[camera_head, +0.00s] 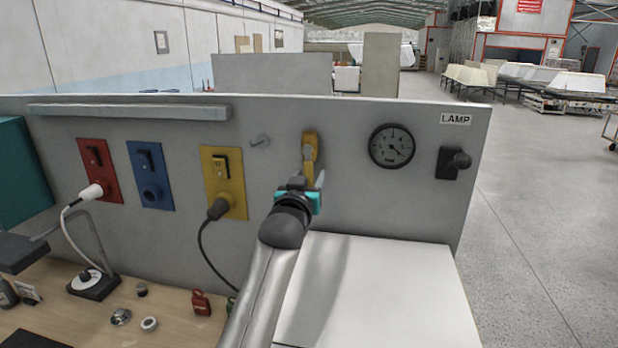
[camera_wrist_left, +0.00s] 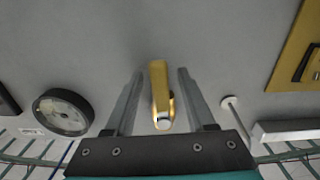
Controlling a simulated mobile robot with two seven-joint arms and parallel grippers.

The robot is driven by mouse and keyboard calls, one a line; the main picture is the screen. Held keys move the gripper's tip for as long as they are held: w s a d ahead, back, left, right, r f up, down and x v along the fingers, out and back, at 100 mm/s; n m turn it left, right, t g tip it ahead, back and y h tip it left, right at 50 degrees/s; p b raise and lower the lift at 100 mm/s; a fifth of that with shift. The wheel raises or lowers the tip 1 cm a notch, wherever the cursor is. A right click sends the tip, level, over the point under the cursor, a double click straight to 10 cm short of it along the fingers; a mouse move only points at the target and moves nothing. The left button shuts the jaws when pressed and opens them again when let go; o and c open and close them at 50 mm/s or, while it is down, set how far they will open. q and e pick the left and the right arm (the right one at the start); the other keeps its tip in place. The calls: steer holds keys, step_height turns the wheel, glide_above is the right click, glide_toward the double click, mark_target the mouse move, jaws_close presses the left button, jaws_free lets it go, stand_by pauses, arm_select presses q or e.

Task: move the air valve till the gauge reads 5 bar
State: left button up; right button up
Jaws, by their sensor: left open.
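The yellow air valve handle (camera_head: 310,150) is on the grey panel, roughly upright in the head view. In the left wrist view the valve (camera_wrist_left: 160,95) stands between the two fingers. My left gripper (camera_head: 310,178) is open around the valve, with a gap showing on each side of it. The round pressure gauge (camera_head: 391,146) is on the panel to the right of the valve; its needle points to the lower right, but its numbers are too small to read. The gauge also shows in the left wrist view (camera_wrist_left: 63,112). My right gripper is not in view.
A lamp switch (camera_head: 453,162) with a black knob sits right of the gauge. Red (camera_head: 100,170), blue (camera_head: 150,175) and yellow (camera_head: 223,182) socket plates are left of the valve. A small peg (camera_head: 260,141) sticks out beside it. A white board (camera_head: 375,290) lies below.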

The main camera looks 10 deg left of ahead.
arm_select(q)
jaws_close()
stand_by(0.4)
stand_by(1.0)
